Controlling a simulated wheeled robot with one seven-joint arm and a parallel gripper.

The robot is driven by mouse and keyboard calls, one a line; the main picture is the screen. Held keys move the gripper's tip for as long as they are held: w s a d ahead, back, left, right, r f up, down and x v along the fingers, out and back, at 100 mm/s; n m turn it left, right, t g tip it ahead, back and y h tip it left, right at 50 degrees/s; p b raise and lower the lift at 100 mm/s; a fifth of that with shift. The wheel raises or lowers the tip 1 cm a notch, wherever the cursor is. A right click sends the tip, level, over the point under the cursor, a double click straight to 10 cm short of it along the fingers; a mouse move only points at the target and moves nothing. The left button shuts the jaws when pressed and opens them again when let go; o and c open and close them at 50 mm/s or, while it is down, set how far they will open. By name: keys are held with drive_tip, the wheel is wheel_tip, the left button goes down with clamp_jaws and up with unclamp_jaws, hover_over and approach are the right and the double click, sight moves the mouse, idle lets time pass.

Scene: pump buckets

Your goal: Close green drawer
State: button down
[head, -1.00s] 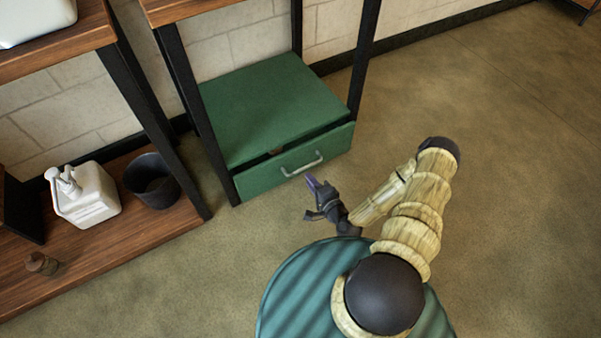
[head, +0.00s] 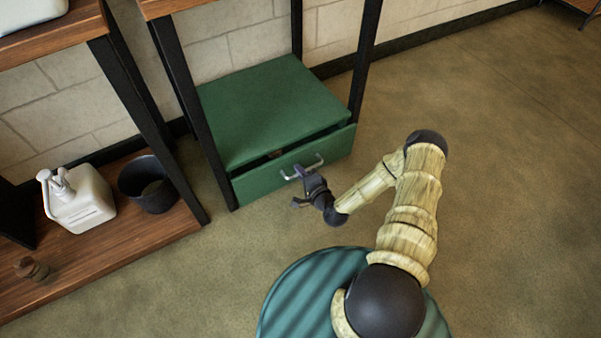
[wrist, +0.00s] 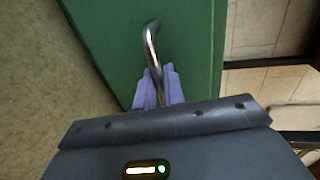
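The green drawer (head: 262,182) is the low front of a green cabinet (head: 270,105) under a wooden shelf frame. It stands slightly pulled out, with a dark gap along its top edge. Its grey bar handle (head: 317,163) is at the middle of the front. My gripper (head: 299,174) is at the handle. In the wrist view, the purple fingers (wrist: 158,88) lie close on both sides of the metal handle (wrist: 151,42) and appear shut on it. The lower part of the handle is hidden between the fingers.
A low wooden shelf (head: 105,235) at the left holds a white pump bottle (head: 80,203), a black bucket (head: 150,186) and a small brown object (head: 32,268). Black shelf legs (head: 190,100) stand beside the drawer. The floor to the right is clear.

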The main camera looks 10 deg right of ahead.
drive_tip(key=shift+r+x, duration=0.25)
drive_tip(key=shift+x, duration=0.8)
drive_tip(key=shift+r+x, duration=0.2)
drive_tip(key=shift+x, duration=0.9)
drive_tip(key=shift+w, duration=0.1)
drive_tip(key=c, duration=1.6)
unclamp_jaws()
drive_tip(key=shift+a, duration=0.1)
drive_tip(key=shift+c, duration=0.2)
drive_tip(key=p+v, duration=0.8)
drive_tip(key=v, duration=0.9)
drive_tip(key=shift+s, duration=0.25)
drive_tip(key=shift+w, duration=0.1)
